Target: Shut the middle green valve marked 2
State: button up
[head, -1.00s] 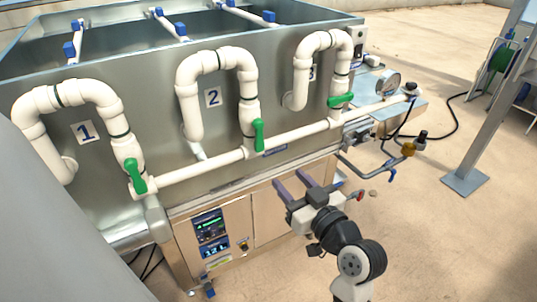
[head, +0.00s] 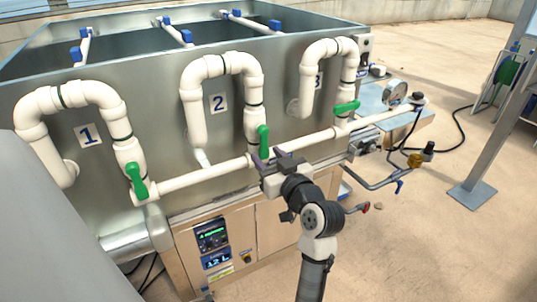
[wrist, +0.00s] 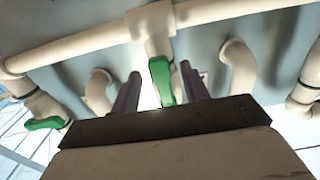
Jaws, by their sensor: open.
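The middle valve's green handle (head: 263,138) is on the white pipe beside the "2" label (head: 218,103). The handle stands nearly upright, in line with its pipe. My gripper (head: 270,158) is open at the handle's lower part. In the wrist view the green handle (wrist: 160,82) shows between the two fingers (wrist: 158,90), with a gap visible on each side. The fingers do not appear closed on it. The handle's lowest end is partly hidden by my gripper in the head view.
Valve 1's green handle (head: 137,181) is near upright at the left. Valve 3's green handle (head: 346,108) lies crosswise at the right. A horizontal white pipe (head: 205,177) runs just behind my gripper. A control panel (head: 213,243) is below left. Open floor lies at right.

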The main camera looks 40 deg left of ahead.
jog(key=shift+w+a, duration=0.1)
jog(key=shift+a, duration=0.1)
jog(key=shift+c, duration=0.2)
grip_shut()
